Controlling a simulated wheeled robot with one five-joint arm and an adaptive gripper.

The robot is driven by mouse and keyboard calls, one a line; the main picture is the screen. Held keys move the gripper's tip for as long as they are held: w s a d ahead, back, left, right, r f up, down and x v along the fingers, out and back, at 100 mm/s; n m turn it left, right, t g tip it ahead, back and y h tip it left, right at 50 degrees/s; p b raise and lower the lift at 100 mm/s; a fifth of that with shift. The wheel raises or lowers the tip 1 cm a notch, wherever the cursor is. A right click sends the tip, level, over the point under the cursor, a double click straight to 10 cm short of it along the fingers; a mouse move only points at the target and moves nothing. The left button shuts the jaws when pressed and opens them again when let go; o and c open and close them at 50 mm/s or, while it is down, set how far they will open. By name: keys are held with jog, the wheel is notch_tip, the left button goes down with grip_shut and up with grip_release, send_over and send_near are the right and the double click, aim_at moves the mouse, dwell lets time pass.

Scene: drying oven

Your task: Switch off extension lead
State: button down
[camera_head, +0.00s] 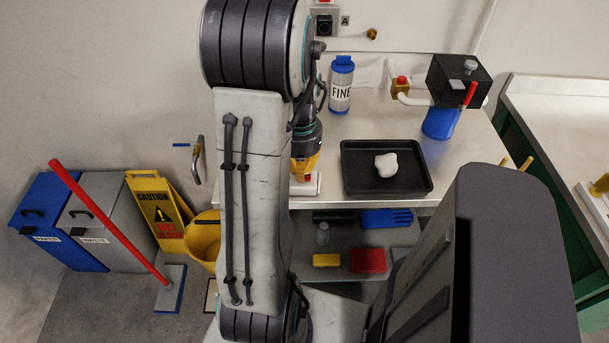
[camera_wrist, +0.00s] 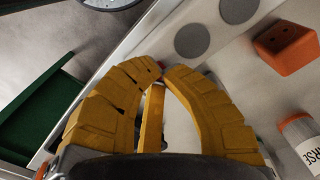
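The extension lead (camera_head: 312,188) looks like a white block at the front edge of the bench, mostly hidden behind my arm, with a small red part (camera_head: 307,178) on top. In the wrist view it seems to be the white strip with round grey sockets (camera_wrist: 192,40); a small red spot (camera_wrist: 162,64), probably its switch, shows at my fingertips. My gripper (camera_head: 304,168) points down just above the lead. Its yellow fingers (camera_wrist: 163,72) curve together with tips almost meeting, and nothing is held. I cannot tell whether the tips touch the switch.
A black tray (camera_head: 350,182) with a white lump lies to the right. A blue-capped FINE bottle (camera_head: 341,88) stands behind. The wrist view shows an orange block (camera_wrist: 287,47) and a labelled bottle (camera_wrist: 302,140) nearby. A wall handle (camera_head: 197,162) is left of the bench.

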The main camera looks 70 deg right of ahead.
jog(key=shift+f+b, duration=0.3)
jog(key=shift+f, duration=0.15)
jog(key=shift+r, duration=0.2)
jog(key=shift+r+p, duration=2.9)
jog(key=shift+r, duration=0.5)
